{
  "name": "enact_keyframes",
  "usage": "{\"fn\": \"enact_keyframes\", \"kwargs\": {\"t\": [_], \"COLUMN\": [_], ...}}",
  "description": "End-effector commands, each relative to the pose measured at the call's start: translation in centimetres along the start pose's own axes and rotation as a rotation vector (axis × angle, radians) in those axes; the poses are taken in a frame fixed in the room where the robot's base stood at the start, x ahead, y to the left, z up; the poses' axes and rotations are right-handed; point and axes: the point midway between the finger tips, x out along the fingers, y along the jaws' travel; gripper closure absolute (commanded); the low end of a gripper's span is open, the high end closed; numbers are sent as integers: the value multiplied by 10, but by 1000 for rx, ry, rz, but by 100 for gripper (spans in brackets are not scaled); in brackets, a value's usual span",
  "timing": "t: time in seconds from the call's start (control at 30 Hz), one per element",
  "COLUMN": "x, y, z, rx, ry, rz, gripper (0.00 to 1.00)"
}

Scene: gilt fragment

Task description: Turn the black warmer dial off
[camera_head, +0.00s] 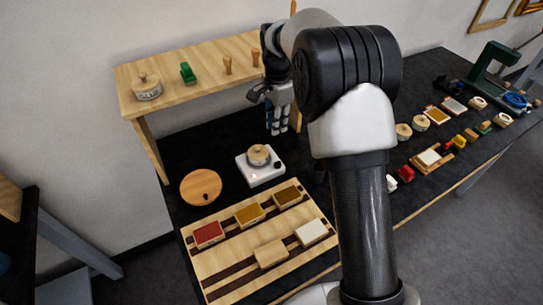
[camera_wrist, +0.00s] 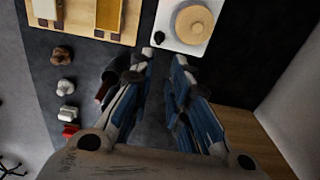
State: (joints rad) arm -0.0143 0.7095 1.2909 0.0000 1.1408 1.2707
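The white square warmer (camera_head: 261,176) stands on the dark tabletop, with a round wooden-topped pot (camera_head: 258,154) on it. In the wrist view the warmer (camera_wrist: 168,42) is at the top, with the pale round lid (camera_wrist: 194,24) on it. The small black dial (camera_wrist: 159,37) is at the warmer's near left corner in that view. My gripper (camera_head: 276,131) hangs fingers-down above and behind the warmer in the head view. In the wrist view my gripper (camera_wrist: 161,60) is open, with an empty gap between its fingers. The fingertips appear close to the dial but apart from it.
A wooden shelf (camera_head: 200,74) runs behind, holding a pot, a green item and wooden pegs. A round wooden board (camera_head: 200,187) lies left of the warmer. A striped wooden tray (camera_head: 222,263) with colored blocks is in front. Several small items crowd the table's right side.

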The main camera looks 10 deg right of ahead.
Motion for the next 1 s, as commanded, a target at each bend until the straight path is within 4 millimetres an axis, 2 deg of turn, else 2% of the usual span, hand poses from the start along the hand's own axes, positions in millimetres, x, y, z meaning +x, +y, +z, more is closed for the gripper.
{"fn": "enact_keyframes", "kwargs": {"t": [0.17, 0.7, 0.9, 1.0], "x": [22, 137, 164, 171], "y": [0, 1, 0, 0], "z": [0, 0, 0, 0], "rx": [2, 0, 0, 0], "ry": [-1, -1, -1, 0], "rz": [4, 3, 2, 0], "gripper": [83, 83, 83, 83]}}
